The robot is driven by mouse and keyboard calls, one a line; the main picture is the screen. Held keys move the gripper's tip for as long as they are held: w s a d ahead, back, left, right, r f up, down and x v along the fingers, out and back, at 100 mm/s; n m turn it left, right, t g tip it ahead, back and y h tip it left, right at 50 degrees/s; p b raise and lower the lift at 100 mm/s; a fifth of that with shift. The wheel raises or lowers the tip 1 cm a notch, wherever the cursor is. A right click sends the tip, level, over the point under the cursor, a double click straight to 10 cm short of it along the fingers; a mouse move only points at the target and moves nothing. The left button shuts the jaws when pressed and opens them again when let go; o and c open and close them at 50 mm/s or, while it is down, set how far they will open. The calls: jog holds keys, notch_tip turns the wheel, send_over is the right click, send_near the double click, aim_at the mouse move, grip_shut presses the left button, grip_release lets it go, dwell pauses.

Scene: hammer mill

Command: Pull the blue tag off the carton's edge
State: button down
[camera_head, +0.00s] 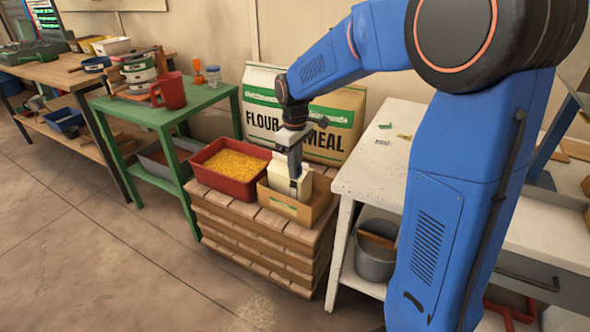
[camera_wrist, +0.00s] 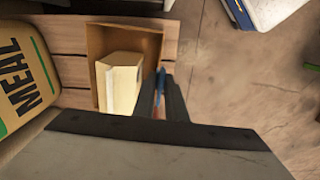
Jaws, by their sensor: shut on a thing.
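The open brown carton (camera_head: 281,210) stands on the slatted stack, with a cream block-shaped pack (camera_head: 304,182) inside. In the wrist view the carton (camera_wrist: 125,38) is seen from above, with the cream pack (camera_wrist: 120,84) in it. My gripper (camera_head: 295,186) points down at the carton's front side. In the wrist view my gripper (camera_wrist: 161,92) is at the carton's near right edge, shut on the blue tag (camera_wrist: 161,80), of which only a thin sliver shows. Whether the tag still touches the edge cannot be told.
A red tray of yellow grain (camera_head: 233,168) sits left of the carton. Flour and meal sacks (camera_head: 340,118) stand close behind. A white table (camera_head: 372,160) is at the right, a green table (camera_head: 165,115) at the left. The floor in front is clear.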

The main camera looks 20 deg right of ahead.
jog(key=shift+r, duration=1.4)
dwell(0.6)
jog(key=shift+r, duration=3.2)
